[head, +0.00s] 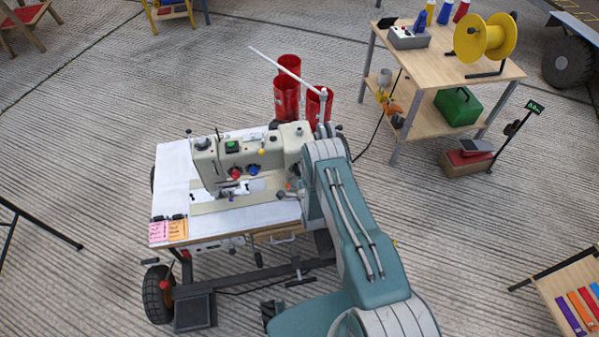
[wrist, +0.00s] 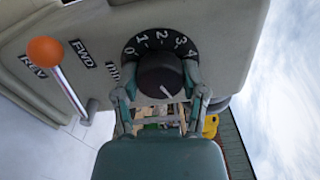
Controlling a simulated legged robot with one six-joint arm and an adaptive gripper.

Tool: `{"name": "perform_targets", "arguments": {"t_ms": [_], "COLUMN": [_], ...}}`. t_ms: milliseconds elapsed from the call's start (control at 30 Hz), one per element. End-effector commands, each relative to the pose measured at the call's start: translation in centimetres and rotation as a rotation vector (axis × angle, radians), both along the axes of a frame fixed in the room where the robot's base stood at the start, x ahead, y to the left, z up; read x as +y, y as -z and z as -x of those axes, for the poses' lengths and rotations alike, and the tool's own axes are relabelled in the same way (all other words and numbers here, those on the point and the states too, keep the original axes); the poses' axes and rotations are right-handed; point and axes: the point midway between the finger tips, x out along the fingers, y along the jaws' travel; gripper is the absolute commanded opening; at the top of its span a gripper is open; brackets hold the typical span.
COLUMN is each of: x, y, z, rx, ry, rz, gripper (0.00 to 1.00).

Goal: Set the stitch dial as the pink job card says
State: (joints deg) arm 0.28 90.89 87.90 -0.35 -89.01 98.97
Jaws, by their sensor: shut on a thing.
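The stitch dial's dark round knob (wrist: 160,72) sits on the sewing machine (head: 240,155), below an arc of white numbers from 0 to 4. A short pale mark shows on the knob's lower part, pointing down and slightly right, away from the numbers. My gripper (wrist: 161,80) is shut on the knob, with one finger on each side. In the head view my arm reaches the machine's right end and largely hides the gripper there. The pink job card (head: 158,231) lies at the table's front left corner; its writing is too small to read.
An orange card (head: 178,230) lies beside the pink one. An orange-tipped lever (wrist: 46,50) with FWD and REV labels is left of the dial. A wooden cart (head: 440,65) is at the back right.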

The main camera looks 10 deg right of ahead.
Motion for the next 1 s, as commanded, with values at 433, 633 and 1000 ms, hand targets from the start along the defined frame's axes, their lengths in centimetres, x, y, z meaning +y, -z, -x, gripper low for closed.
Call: {"name": "perform_targets", "arguments": {"t_ms": [433,633,1000], "x": [-0.38,-0.4,-0.22], "y": [0.43,0.5,0.37], "z": [0.23,0.29,0.26], "rx": [0.012,0.014,0.01], "ry": [0.01,0.011,0.006], "rz": [-0.107,-0.108,-0.107], "gripper": [0.07,0.07,0.89]}}
